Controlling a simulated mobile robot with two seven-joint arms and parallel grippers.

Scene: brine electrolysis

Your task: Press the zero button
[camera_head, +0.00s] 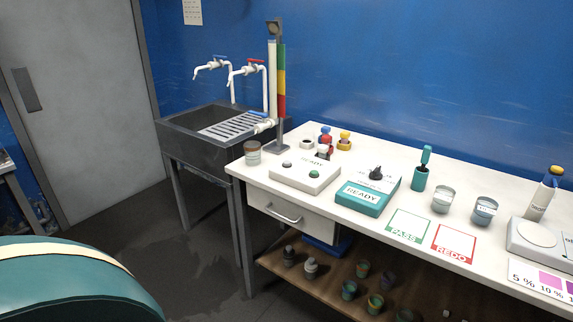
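No button with a readable zero label shows in the camera_head view. A white balance (535,236) with a round pan stands at the right end of the bench, cut off by the picture edge, so most of its front panel is hidden. A teal box (367,198) marked READY has a black knob (376,173) on top. Neither of my grippers shows.
The white bench (345,226) holds a green PASS card (407,226), a red REDO card (453,244), two beakers (443,199) (485,210), a teal-handled tool (421,170) and a bottle (543,193). A dark sink (190,133) stands left. Several jars sit on the lower shelf (325,275).

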